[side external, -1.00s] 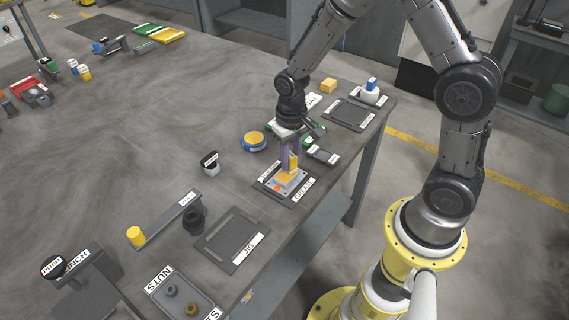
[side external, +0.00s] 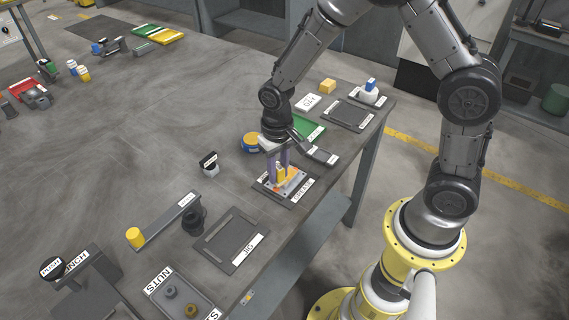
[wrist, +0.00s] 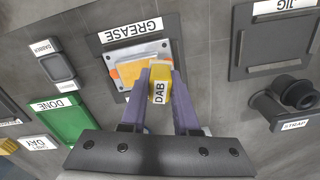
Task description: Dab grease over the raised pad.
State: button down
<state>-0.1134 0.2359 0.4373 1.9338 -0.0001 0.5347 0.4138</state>
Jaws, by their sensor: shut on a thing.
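My gripper (side external: 279,178) is shut on the yellow dabber (wrist: 159,84), which bears a DAB label. Its purple fingers stand over the left part of the GREASE station (side external: 303,191) in the side view. In that station lies a silver plate (wrist: 110,60) with a yellow-orange raised area (wrist: 130,76) and orange spots at its sides. The gripper (wrist: 160,80) and dabber cover the right part of the plate in the wrist view. Whether the dabber's tip touches the pad cannot be told.
The dark DABBER holder (wrist: 61,68) and green DONE tray (wrist: 62,119) lie left in the wrist view. The JIG tray (side external: 231,240) and a dark STRAP fixture (side external: 194,219) are on the other side. A blue-and-yellow round tin (side external: 251,142) stands behind the gripper.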

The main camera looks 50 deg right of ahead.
jog(key=shift+a, duration=0.5)
jog(key=shift+r, duration=4.05)
